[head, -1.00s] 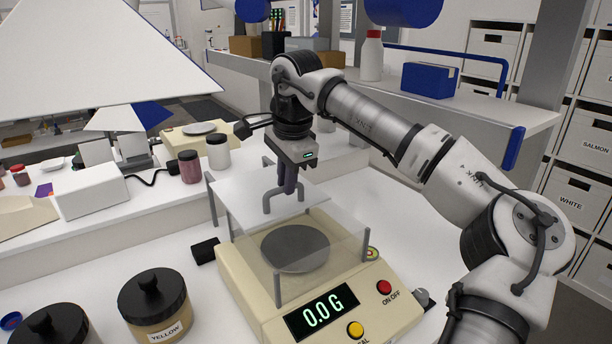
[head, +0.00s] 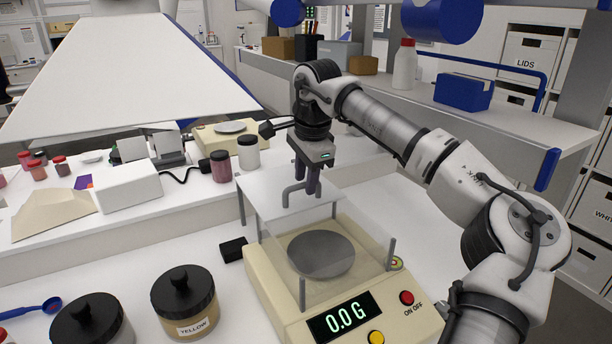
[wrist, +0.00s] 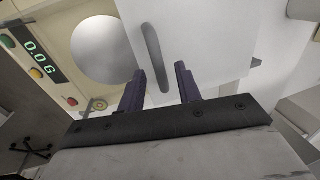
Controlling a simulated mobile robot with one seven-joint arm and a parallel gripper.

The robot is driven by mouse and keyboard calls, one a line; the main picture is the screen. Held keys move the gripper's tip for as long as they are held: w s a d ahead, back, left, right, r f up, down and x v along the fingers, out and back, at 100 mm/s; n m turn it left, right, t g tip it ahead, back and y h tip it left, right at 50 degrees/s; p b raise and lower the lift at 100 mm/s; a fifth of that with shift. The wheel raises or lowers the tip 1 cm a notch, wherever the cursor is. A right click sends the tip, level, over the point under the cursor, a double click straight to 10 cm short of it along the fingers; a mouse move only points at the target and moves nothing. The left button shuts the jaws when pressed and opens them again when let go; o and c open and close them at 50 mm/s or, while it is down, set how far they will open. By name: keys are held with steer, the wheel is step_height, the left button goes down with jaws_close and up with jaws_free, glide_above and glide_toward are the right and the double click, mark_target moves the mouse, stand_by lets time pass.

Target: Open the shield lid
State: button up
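The scale (head: 262,282) has a shield with clear walls and corner posts around its round grey pan (head: 321,254). The shield lid (head: 265,190) is a pale flat panel at the top, toward the back, with a grey bar handle (head: 298,188). In the wrist view the lid (wrist: 205,40) lies right of the pan, which shows uncovered. My gripper (head: 307,192) points down at the handle. Contact cannot be told.
The display (head: 345,318) reads 0.0 G. A yellow jar (head: 185,305) and another black-lidded jar (head: 88,325) stand left of the scale. A small black block (head: 233,249) sits beside it. Red and white jars (head: 248,153) stand behind on the ledge.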

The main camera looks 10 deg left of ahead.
step_height(320, 180, up, 14)
steer(key=s+d+b, duration=0.1)
steer(key=s, duration=0.1)
steer(key=shift+d+f, duration=0.2)
steer(key=shift+d, duration=0.1)
steer(key=shift+s, duration=0.1)
